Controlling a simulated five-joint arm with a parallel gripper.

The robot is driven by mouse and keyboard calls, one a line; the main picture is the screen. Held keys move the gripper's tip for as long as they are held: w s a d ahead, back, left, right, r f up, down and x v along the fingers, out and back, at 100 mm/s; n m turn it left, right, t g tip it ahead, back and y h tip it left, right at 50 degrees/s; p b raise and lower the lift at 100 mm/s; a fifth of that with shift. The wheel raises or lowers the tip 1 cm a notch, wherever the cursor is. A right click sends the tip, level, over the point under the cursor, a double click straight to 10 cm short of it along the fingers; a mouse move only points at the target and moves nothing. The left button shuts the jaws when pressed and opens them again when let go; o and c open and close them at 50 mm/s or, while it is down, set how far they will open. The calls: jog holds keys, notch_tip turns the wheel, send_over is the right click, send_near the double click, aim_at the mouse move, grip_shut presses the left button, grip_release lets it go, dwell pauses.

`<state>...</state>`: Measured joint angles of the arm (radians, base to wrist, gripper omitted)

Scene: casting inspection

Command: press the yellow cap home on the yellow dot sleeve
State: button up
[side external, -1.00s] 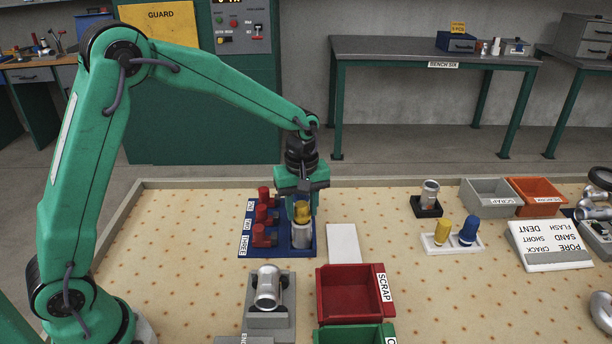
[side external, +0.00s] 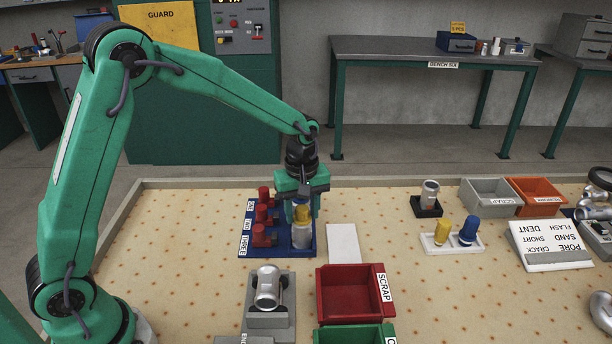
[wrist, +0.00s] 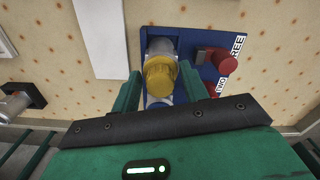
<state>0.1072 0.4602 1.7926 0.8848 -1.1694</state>
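The yellow cap (side external: 302,214) sits at the top of a silvery metal sleeve (side external: 302,238) standing upright on the blue fixture plate (side external: 278,252). In the wrist view the cap (wrist: 160,77) lies between my two green fingers, with the pale sleeve (wrist: 160,46) showing beyond it. Whether any gap is left between cap and sleeve is not clear. No yellow dot can be made out on the sleeve.
Red clamps (side external: 264,216) stand on the plate left of the sleeve. A white pad (side external: 343,243) lies to its right. A red scrap bin (side external: 350,291) and a grey block holding a metal casting (side external: 268,288) are in front. A white holder (side external: 452,250) carries yellow and blue pieces.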

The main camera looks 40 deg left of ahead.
aim_at(302, 209)
jog(key=o, duration=0.3)
jog(key=shift+s+f, duration=0.1)
jog(key=shift+r, duration=4)
